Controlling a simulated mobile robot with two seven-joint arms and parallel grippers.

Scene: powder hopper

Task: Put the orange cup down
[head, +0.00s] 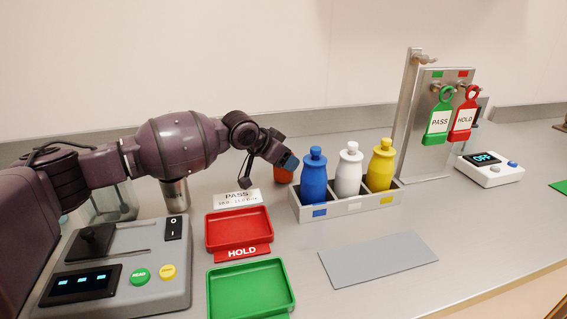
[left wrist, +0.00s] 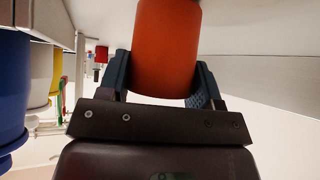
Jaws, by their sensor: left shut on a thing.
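The orange cup (head: 283,174) shows in the head view just left of the bottle rack, partly hidden behind my left gripper (head: 290,162). In the left wrist view the cup (left wrist: 167,50) fills the space between the two fingers of my left gripper (left wrist: 163,85), which is shut on it. Whether the cup's base touches the counter cannot be told from these views. My right gripper is not in view.
Blue, white and yellow bottles stand in a grey rack (head: 352,206) right of the cup. A grey mat (head: 378,260) lies bare in front of the rack.

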